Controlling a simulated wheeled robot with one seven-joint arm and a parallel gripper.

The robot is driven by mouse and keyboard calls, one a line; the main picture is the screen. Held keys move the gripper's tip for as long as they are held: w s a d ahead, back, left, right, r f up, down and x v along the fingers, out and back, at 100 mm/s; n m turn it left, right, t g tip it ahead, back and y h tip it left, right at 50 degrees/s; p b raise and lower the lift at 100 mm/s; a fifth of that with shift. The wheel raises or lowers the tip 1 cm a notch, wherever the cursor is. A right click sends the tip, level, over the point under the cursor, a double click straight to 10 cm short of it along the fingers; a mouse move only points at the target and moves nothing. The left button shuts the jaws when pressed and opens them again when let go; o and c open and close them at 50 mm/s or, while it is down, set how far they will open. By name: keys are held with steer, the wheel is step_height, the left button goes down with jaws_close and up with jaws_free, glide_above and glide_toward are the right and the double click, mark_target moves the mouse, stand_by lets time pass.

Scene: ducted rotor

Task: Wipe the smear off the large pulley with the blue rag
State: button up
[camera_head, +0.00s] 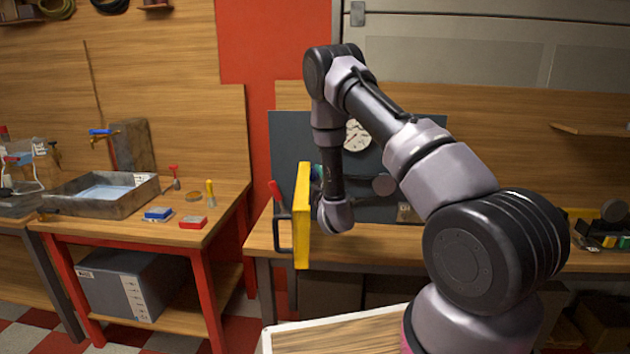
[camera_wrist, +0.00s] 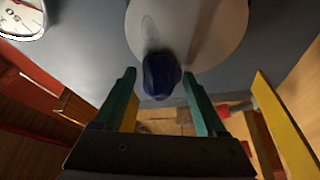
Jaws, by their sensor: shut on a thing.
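In the wrist view, my gripper (camera_wrist: 159,76) has its two green fingers on either side of the bunched dark blue rag (camera_wrist: 162,80) and is shut on it. The large pulley (camera_wrist: 218,32) shows as a pale grey disc, cut off by the top edge. The rag overlaps the disc's lower edge; I cannot tell whether it touches the face. A faint elongated smear (camera_wrist: 149,32) lies on the disc just above the rag. A darker band to its right looks like a shadow.
A yellow board (camera_head: 302,215) stands upright close beside my wrist. A round gauge (camera_head: 356,135) is on the dark back panel (camera_head: 290,135). The left bench carries a metal tray (camera_head: 100,192) and blue and red blocks (camera_head: 192,222). Open floor shows at lower left.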

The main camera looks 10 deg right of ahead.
steer(key=s+d, duration=0.2)
steer(key=d, duration=0.5)
steer(key=shift+s, duration=0.15)
stand_by(0.6)
steer(key=shift+w+a, duration=0.4)
steer(key=shift+a, duration=0.8)
steer(key=shift+w+a, duration=0.45)
steer(key=shift+a, duration=0.7)
steer(key=shift+w+a, duration=0.4)
steer(key=shift+a, duration=0.8)
steer(key=shift+s, duration=0.1)
steer(key=shift+s+a, duration=0.3)
steer(key=shift+s, duration=0.65)
steer(key=shift+s+a, duration=0.3)
steer(key=shift+s, duration=0.6)
steer(key=shift+s+a, duration=0.3)
steer(key=shift+s, duration=0.65)
